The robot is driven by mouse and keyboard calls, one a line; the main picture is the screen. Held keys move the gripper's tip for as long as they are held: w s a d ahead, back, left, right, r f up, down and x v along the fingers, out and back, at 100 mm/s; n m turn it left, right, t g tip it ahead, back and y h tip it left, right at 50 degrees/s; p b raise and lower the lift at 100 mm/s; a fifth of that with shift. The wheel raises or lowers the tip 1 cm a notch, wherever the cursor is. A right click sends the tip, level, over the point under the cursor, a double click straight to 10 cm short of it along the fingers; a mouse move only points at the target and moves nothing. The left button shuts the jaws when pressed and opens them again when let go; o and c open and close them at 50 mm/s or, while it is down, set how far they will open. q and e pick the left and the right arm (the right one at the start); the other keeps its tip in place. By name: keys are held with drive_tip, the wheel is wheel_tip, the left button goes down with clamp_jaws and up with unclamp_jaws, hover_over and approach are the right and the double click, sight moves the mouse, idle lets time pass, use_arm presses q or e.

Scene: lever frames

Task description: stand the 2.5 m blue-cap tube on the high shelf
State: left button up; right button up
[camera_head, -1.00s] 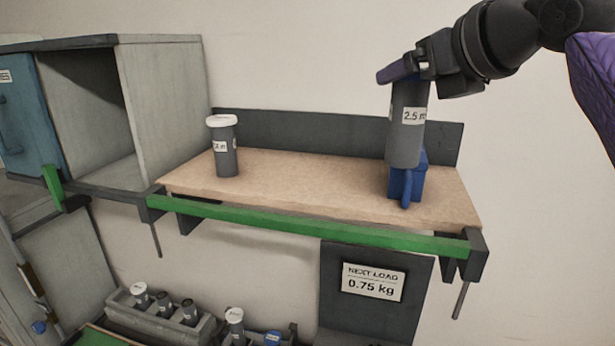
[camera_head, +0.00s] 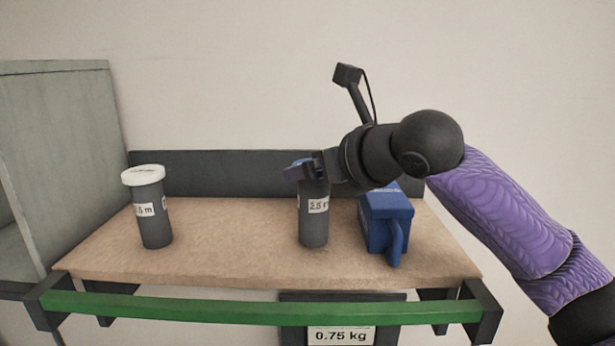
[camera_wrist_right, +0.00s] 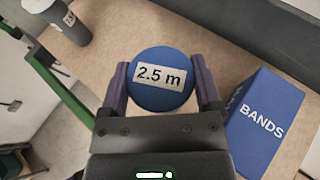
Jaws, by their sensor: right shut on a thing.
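The blue-cap tube (camera_head: 314,224) is grey with a white label and stands upright on or just above the high shelf (camera_head: 220,257); I cannot tell if its base touches. Its blue cap (camera_wrist_right: 157,97) reads "2.5 m" in the right wrist view. My right gripper (camera_head: 304,168) is shut on the tube at its cap, one finger on each side. My left gripper is not in view.
A white-cap tube (camera_head: 151,210) stands at the shelf's left. A blue box (camera_head: 386,218) marked "BANDS" in the wrist view (camera_wrist_right: 265,122) is close to the right of the held tube. A green bar (camera_head: 250,309) runs along the front. A grey cabinet (camera_head: 60,150) is at left.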

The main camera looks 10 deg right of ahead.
drive_tip(key=shift+w+a+f, duration=0.1)
drive_tip(key=shift+w+f, duration=0.1)
drive_tip(key=shift+f, duration=0.3)
drive_tip(key=shift+w+a, duration=0.1)
drive_tip(key=shift+w, duration=0.05)
drive_tip(key=o, duration=1.2)
drive_tip(key=shift+s+f, duration=0.1)
drive_tip(key=shift+s, duration=0.1)
drive_tip(key=shift+o, duration=0.5)
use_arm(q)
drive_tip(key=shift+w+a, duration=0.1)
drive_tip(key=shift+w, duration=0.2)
use_arm(e)
drive_tip(key=shift+w, duration=0.1)
drive_tip(key=shift+s+d, duration=0.2)
drive_tip(key=shift+s, duration=0.05)
use_arm(q)
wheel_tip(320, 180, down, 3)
drive_tip(key=b, duration=0.3)
use_arm(e)
drive_tip(key=v, duration=1.1)
drive_tip(key=shift+s+r, duration=0.2)
drive_tip(key=shift+r, duration=0.1)
